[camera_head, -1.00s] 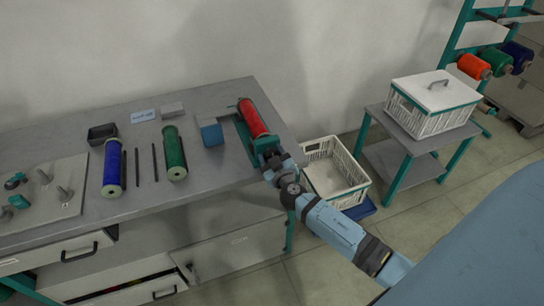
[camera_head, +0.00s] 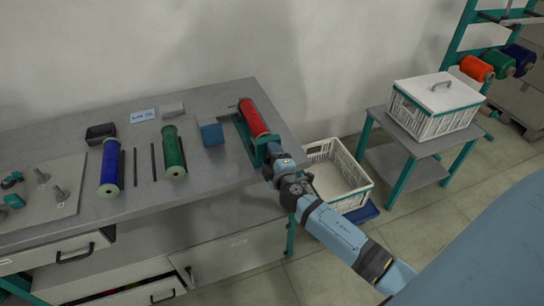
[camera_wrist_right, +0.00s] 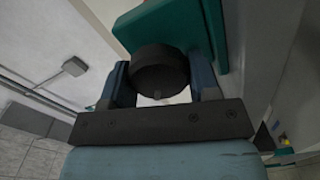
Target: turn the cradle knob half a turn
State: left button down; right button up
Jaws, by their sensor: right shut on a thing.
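The cradle (camera_head: 243,135) is a green frame at the right end of the workbench, with a red bobbin (camera_head: 253,118) lying in it. In the right wrist view the cradle's green end plate (camera_wrist_right: 165,22) stands behind the dark round cradle knob (camera_wrist_right: 160,72). My right gripper (camera_wrist_right: 160,85) has one blue finger on each side of the knob and is shut on it. In the head view my right gripper (camera_head: 273,153) is at the cradle's near end and hides the knob. My left gripper is not in view.
An open white crate (camera_head: 335,177) stands right of the bench. A lidded crate (camera_head: 436,105) sits on a side table.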

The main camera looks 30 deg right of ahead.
jog(key=n, duration=0.5)
jog(key=shift+f+n+p, duration=0.1)
jog(key=shift+n+p, duration=0.2)
jog(key=n+p, duration=0.1)
jog(key=n, duration=0.4)
jog(key=shift+d+f, duration=0.1)
jog(key=n+p, duration=0.2)
jog(key=n, duration=0.2)
jog(key=n+p, duration=0.1)
jog(key=n, duration=0.1)
jog(key=shift+d+n, duration=0.1)
jog(key=shift+n, duration=0.3)
jog(key=n+p, duration=0.2)
jog(key=n, duration=0.2)
jog(key=shift+d+p, duration=0.1)
jog(key=shift+p, duration=0.25)
jog(key=shift+f+n+p, duration=0.1)
jog(key=shift+n+p, duration=0.45)
jog(key=shift+n, duration=0.55)
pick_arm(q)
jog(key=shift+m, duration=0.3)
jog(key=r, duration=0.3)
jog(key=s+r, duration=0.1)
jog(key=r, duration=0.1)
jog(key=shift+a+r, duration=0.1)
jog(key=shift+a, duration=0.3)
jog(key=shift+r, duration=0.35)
pick_arm(e)
jog(key=shift+n, duration=0.3)
jog(key=o, duration=0.9)
